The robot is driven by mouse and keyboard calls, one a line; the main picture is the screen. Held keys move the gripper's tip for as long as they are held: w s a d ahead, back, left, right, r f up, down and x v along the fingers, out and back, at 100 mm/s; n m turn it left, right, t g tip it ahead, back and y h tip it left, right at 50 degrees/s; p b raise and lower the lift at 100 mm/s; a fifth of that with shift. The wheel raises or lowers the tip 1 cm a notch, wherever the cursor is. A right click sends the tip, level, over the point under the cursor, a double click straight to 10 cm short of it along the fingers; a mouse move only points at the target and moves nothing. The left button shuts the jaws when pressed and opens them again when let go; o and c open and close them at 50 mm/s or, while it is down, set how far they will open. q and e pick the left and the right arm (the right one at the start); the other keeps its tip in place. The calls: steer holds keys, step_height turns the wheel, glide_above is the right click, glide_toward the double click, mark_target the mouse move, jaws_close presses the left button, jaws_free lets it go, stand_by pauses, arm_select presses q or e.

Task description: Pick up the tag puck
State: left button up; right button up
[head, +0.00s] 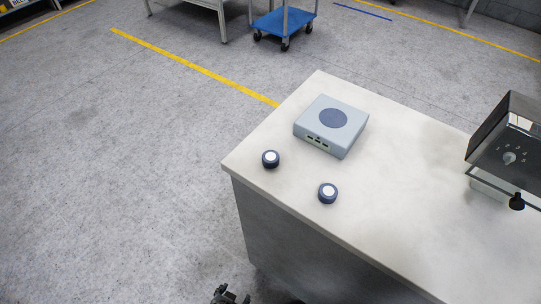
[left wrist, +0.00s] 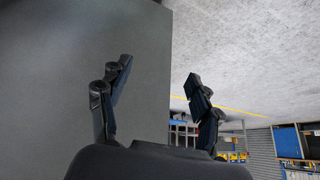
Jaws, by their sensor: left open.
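Two small round dark-blue pucks with white tops lie on the pale worktop in the head view. One puck (head: 270,159) is near the worktop's left corner, and the other puck (head: 328,193) is nearer the front edge. I cannot tell from their look which is the tag puck. My left gripper (head: 230,295) shows only partly at the bottom edge of the head view, below the worktop and well apart from both pucks. In the left wrist view its two fingers (left wrist: 158,78) are spread, with nothing between them. My right gripper is not in view.
A grey-blue box (head: 331,126) with a dark round top patch and front ports sits behind the pucks. A dark appliance (head: 508,150) with a knob stands at the right. The worktop (head: 400,210) is clear between them. A blue cart (head: 283,22) stands far back on the floor.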

arm_select(q)
steer(key=w+d+r+t+h, duration=0.1)
steer(key=w+d+r, duration=0.2)
steer(key=r, duration=0.3)
steer(key=w+d+r+t, duration=0.2)
steer(key=d+r, duration=0.1)
steer(key=r, duration=0.4)
steer(key=n+t+h+p, duration=0.1)
steer(key=n+t+p, duration=0.1)
steer(key=t, duration=0.4)
glide_toward(269, 162)
steer(key=x, duration=0.6)
steer(key=shift+w+d+r, duration=0.15)
steer(key=shift+d+r, duration=0.05)
steer(key=shift+r, duration=0.05)
steer(key=shift+f+b+x, duration=0.15)
steer(key=shift+x, duration=1.25)
steer(key=shift+f+b+x, duration=0.15)
steer(key=shift+x, duration=1.2)
steer(key=shift+a, duration=0.2)
steer(key=c, duration=1.1)
